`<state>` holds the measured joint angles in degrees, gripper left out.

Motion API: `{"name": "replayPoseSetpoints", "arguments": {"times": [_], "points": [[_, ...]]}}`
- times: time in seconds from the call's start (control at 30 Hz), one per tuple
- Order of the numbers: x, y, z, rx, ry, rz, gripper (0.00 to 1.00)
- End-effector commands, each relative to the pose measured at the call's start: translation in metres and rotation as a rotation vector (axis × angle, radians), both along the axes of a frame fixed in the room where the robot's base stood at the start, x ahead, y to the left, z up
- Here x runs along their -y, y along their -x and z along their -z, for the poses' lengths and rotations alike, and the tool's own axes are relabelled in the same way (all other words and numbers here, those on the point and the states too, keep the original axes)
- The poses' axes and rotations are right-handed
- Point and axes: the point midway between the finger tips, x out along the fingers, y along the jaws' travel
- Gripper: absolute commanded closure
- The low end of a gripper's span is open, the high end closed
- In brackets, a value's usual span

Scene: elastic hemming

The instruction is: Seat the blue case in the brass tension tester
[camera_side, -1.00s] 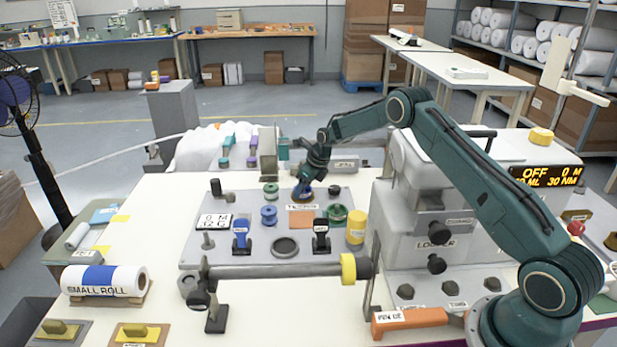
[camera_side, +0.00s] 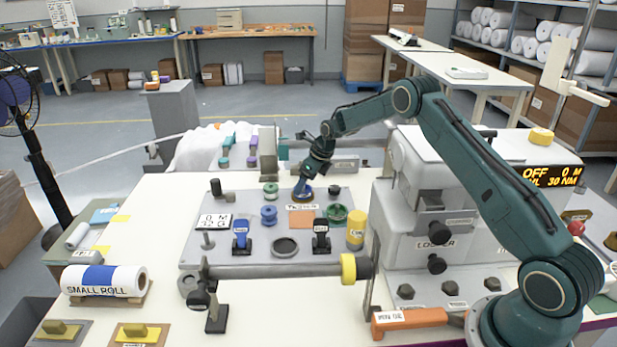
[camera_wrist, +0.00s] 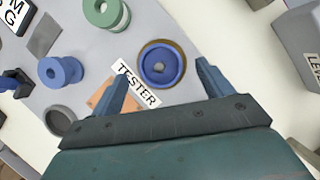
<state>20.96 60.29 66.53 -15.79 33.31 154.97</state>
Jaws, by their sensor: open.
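The round blue case (camera_wrist: 164,60) sits inside the brass tension tester (camera_wrist: 143,51), which shows as a thin brass ring around it in the wrist view. The case looks level, but I cannot tell how deep it sits. My gripper (camera_wrist: 161,71) is open, with one finger on each side of the case and clear gaps in the wrist view. In the side view my gripper (camera_side: 305,185) points down just above the blue case (camera_side: 302,197), and the tester is mostly hidden there. A TESTER label lies beside it.
A blue spool (camera_side: 268,215) and a green spool (camera_side: 270,189) stand left of the tester on the grey plate (camera_side: 260,260).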

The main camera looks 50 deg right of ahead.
Motion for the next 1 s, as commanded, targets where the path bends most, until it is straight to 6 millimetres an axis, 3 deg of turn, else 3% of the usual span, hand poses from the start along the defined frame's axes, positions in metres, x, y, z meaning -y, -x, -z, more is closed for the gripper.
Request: {"name": "replayPoseSetpoints", "arguments": {"times": [0.6,1.0], "points": [[0.01,0.034,-0.085,0.002,0.001,0.002,0.21],[0.012,0.042,-0.103,0.001,0.0,0.001,0.21]]}}
